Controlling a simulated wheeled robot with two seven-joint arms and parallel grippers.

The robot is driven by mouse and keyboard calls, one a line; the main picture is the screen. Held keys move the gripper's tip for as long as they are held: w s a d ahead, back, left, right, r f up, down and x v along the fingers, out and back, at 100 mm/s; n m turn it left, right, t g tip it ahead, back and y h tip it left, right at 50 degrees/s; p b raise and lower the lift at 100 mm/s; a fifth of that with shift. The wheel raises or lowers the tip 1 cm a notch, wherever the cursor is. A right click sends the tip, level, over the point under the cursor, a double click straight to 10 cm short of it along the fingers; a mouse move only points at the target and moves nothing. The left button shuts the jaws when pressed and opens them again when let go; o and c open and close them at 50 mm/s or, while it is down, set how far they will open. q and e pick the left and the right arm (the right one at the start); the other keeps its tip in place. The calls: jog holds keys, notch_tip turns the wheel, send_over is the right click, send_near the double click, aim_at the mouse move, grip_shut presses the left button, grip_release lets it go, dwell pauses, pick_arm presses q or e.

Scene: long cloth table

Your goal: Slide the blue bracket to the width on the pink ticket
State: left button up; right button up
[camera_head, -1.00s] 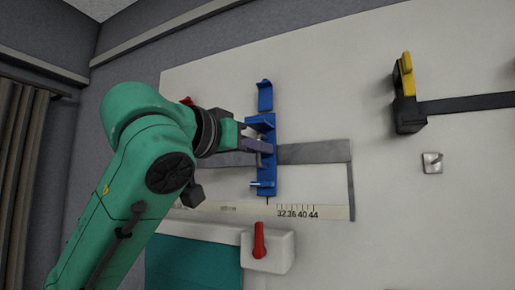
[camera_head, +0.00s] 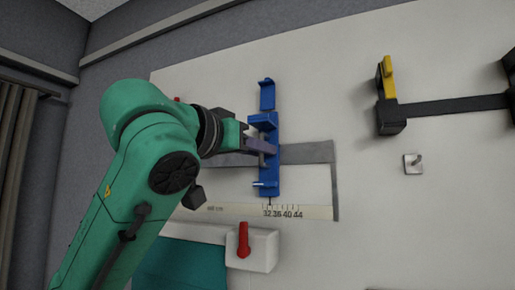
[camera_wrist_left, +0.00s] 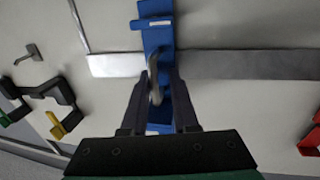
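The blue bracket (camera_head: 267,160) stands upright on a grey horizontal rail (camera_head: 306,152) on the pale board. Its lower end is over the printed scale (camera_head: 300,212), near the 32 mark. My left gripper (camera_head: 266,147) is at the bracket's middle. In the left wrist view, its dark fingers (camera_wrist_left: 160,85) are close on both sides of a grey metal handle (camera_wrist_left: 155,88) on the blue bracket (camera_wrist_left: 157,35), and appear shut on it. The pink ticket is not seen in these views. My right gripper is not in view.
A red lever (camera_head: 243,240) on a white block (camera_head: 262,257) is below the scale. A yellow-and-black bracket (camera_head: 390,95) on a dark rail (camera_head: 455,107) and a small metal hook (camera_head: 413,163) are to the right. The rail right of the blue bracket is clear.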

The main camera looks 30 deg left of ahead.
pick_arm(q)
jog(key=shift+a, duration=0.1)
dwell(0.3)
jog(key=s+a+b, duration=0.1)
jog(key=s+b, duration=0.4)
jog(key=s, duration=0.9)
jog(key=shift+s+a+b, duration=0.25)
jog(key=shift+a+b, duration=0.15)
jog(key=shift+w, duration=0.1)
